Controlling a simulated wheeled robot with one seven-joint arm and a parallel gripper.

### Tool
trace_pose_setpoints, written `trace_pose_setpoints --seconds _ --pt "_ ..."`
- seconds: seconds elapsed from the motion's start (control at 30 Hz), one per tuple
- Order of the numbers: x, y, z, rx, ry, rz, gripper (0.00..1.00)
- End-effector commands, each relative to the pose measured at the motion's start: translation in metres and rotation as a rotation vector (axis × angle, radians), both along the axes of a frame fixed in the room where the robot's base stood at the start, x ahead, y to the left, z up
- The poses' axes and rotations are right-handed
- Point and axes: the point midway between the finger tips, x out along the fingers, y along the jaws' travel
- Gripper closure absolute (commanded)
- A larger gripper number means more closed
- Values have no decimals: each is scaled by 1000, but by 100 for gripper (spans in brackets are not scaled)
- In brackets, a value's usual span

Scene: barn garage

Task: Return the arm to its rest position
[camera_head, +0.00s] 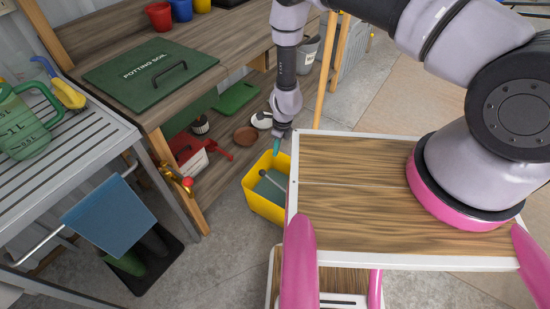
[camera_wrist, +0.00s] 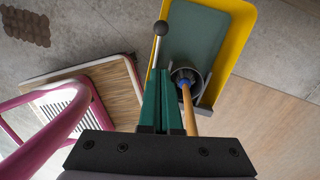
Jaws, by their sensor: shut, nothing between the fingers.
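My arm reaches from the right of the head view and bends down over the floor beside my wooden-topped base. My gripper (camera_head: 277,150) points down, its teal fingers just above a yellow bin (camera_head: 249,204). In the wrist view my gripper (camera_wrist: 162,76) has its two green fingers shut together with nothing between them. The yellow bin (camera_wrist: 241,36) lies beyond the fingertips. Inside it are a grey-green panel (camera_wrist: 194,35), a ball-ended rod (camera_wrist: 159,29) and a wooden handle (camera_wrist: 188,112) with a dark round head. The fingers partly hide the bin's contents.
A wooden workbench (camera_head: 125,100) stands behind left, with a green potting soil lid (camera_head: 140,75) on it. A slatted metal table (camera_head: 85,150) holds a green watering can (camera_head: 22,125). A blue cloth (camera_head: 110,213) hangs from its rail. Grey floor (camera_head: 215,260) is bare left of the bin.

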Motion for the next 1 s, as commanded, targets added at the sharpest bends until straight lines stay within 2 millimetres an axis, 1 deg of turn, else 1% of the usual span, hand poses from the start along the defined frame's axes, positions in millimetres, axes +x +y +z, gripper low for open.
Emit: trace_pose_setpoints --seconds 0.1,0.37,0.43,0.47,0.57,0.6,0.67,0.7,0.73,0.77,0.8,0.87,0.9,0.97,1.0 --pt "1 -1 9 0 1 0 100" --pt "3 0 15 3 -2 4 100" --pt "10 2 27 17 -10 16 100" --pt "16 4 36 27 -17 26 100" --pt "40 12 81 75 -48 78 100" --pt "51 14 106 99 -67 110 100" --pt "68 15 145 134 -97 158 100" --pt "78 15 172 156 -119 195 100" --pt "85 13 191 171 -136 222 100" --pt "90 11 210 185 -152 250 100" --pt "98 8 237 202 -177 285 100" --pt "107 2 275 224 -214 340 100" --pt "111 -4 300 237 -240 377 100" --pt "116 -14 337 251 -280 433 100" --pt "119 -21 362 259 -307 470 100"
